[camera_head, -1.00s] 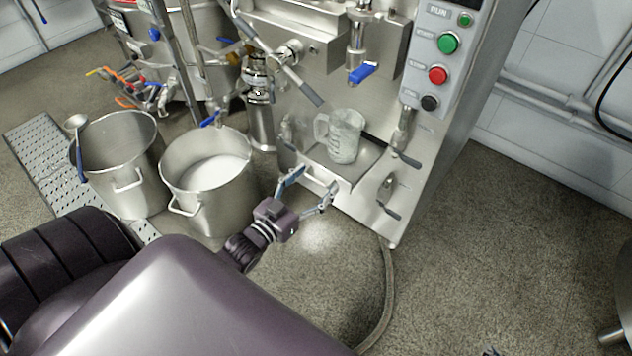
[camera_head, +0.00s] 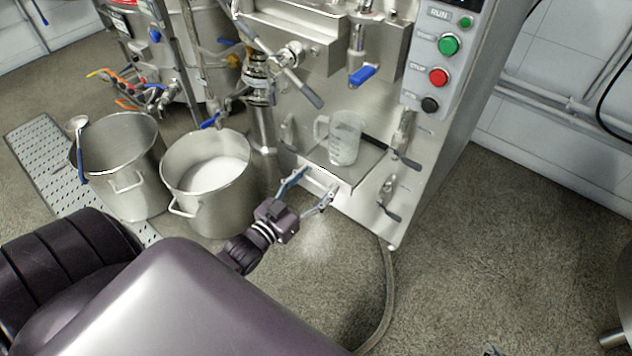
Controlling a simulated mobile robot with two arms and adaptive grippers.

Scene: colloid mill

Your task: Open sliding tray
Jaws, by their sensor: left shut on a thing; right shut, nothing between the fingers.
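The sliding tray (camera_head: 341,181) is a flat metal shelf low in the front of the steel machine. A clear measuring jug (camera_head: 345,140) stands upright on it. My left gripper (camera_head: 318,184) is at the tray's front edge, with one finger towards each side of the front handle, and is shut on it. The exact contact is too small to make out. Only a small dark tip of my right gripper (camera_head: 492,350) shows at the bottom edge, away from the tray; it is shut and empty.
Two steel pots stand left of the machine; the nearer pot (camera_head: 207,185) holds white material, the other pot (camera_head: 120,165) a ladle. A control panel (camera_head: 440,60) is above right. A hose (camera_head: 388,300) runs along the floor. The floor right of it is clear.

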